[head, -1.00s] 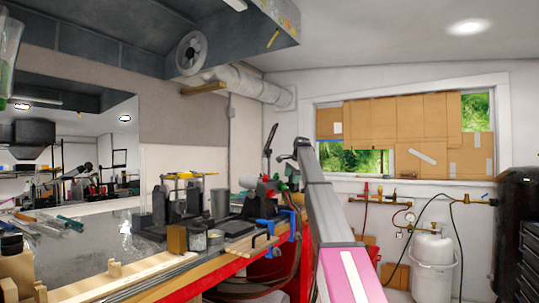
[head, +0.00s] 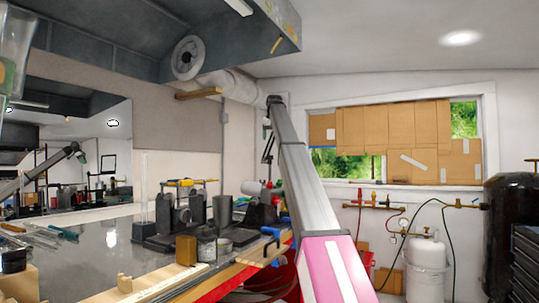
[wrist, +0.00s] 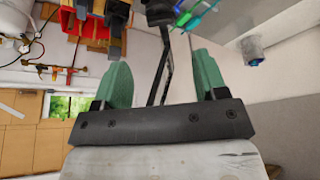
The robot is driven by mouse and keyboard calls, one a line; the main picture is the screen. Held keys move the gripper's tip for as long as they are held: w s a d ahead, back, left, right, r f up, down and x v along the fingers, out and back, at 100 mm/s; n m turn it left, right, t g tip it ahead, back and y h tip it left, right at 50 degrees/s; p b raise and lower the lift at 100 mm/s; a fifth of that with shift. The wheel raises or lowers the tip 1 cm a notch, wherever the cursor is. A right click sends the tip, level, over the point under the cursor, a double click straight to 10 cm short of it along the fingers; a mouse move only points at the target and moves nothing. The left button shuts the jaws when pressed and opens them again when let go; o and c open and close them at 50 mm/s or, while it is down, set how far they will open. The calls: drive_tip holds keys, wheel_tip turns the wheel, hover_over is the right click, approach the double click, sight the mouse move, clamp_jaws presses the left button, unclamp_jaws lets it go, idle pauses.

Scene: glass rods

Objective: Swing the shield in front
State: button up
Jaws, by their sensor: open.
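I cannot make out the shield for certain. A clear upright strip (head: 144,180) stands at the back of the bench in the head view, and a clear panel-like thing (head: 17,50) is cut off at the upper left. My gripper (wrist: 160,62) shows in the wrist view with two green fingers wide apart and nothing held between them. A thin black jointed arm (head: 268,145) stands by the wall behind my arm. A dark rod (wrist: 166,75) shows beyond the gap between my fingers. In the head view my arm reaches up and forward; its fingers cannot be made out.
The workbench (head: 110,245) on the left carries dark fixtures (head: 175,220), a brass-coloured block (head: 186,250) and blue clamps (head: 271,240). A grey hood (head: 120,40) hangs above. A white tank (head: 426,255) and dark drawers (head: 525,262) stand at the right.

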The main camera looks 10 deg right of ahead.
sight(270, 158)
drive_tip(key=x, duration=0.9)
drive_tip(key=shift+f, duration=0.15)
drive_tip(key=c, duration=1.2)
clamp_jaws()
